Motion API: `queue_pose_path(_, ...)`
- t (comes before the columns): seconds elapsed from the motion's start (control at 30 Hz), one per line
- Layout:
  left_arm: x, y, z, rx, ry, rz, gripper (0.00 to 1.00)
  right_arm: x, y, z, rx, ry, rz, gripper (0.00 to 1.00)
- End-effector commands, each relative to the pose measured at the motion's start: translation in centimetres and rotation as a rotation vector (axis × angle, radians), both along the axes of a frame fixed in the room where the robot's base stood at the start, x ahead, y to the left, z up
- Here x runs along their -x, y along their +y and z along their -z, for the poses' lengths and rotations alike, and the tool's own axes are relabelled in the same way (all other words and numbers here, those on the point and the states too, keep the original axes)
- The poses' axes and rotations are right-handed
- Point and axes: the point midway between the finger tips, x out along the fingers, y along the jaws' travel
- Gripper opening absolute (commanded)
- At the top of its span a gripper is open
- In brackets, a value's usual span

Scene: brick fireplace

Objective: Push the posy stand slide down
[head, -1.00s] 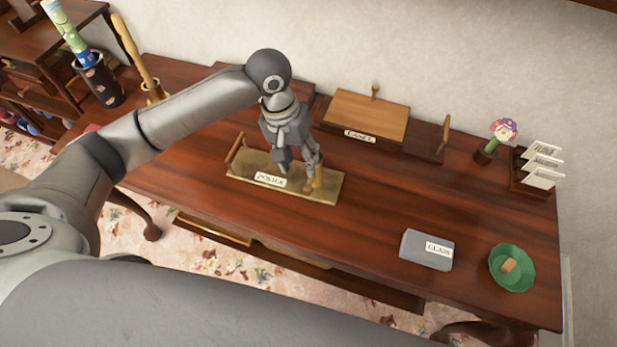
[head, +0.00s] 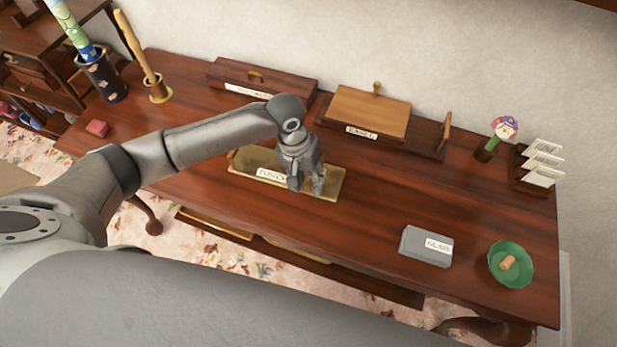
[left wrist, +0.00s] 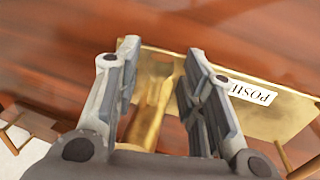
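The posy stand (head: 327,190) is a flat brass plate with a white label on its front edge, lying on the dark wooden desk. My left gripper (head: 305,187) is low over the plate's right part. In the left wrist view, the left gripper (left wrist: 160,90) is open, its fingers on either side of a brass upright piece (left wrist: 145,125). Whether they touch it I cannot tell. The plate also shows there (left wrist: 295,105), with its label to the right. My right gripper is not in view.
Behind the stand are a dark lidded box (head: 290,80) and the easel box (head: 365,110). To the right are a grey box (head: 425,247), a green dish (head: 520,275), a flower holder (head: 487,150) and a card rack (head: 530,183). The desk's (head: 375,220) middle right is clear.

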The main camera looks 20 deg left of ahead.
Motion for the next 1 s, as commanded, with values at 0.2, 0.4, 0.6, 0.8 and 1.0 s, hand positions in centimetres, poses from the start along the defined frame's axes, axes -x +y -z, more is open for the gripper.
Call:
queue_pose_path(0.2,0.0,0.0,0.0,0.000,0.000,0.000,0.05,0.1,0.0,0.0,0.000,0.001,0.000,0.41)
queue_pose_path(0.4,0.0,0.0,-0.1,0.000,-0.001,0.000,0.00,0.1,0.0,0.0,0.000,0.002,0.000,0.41)
queue_pose_path(0.6,0.0,0.0,1.1,0.000,0.001,-0.002,0.00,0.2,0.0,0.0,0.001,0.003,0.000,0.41)
queue_pose_path(0.8,0.0,0.0,3.3,0.000,0.000,-0.001,0.00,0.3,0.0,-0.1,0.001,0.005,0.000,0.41)
queue_pose_path(1.0,0.1,0.0,3.4,-0.001,0.002,-0.001,0.00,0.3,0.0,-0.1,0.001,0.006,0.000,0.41)
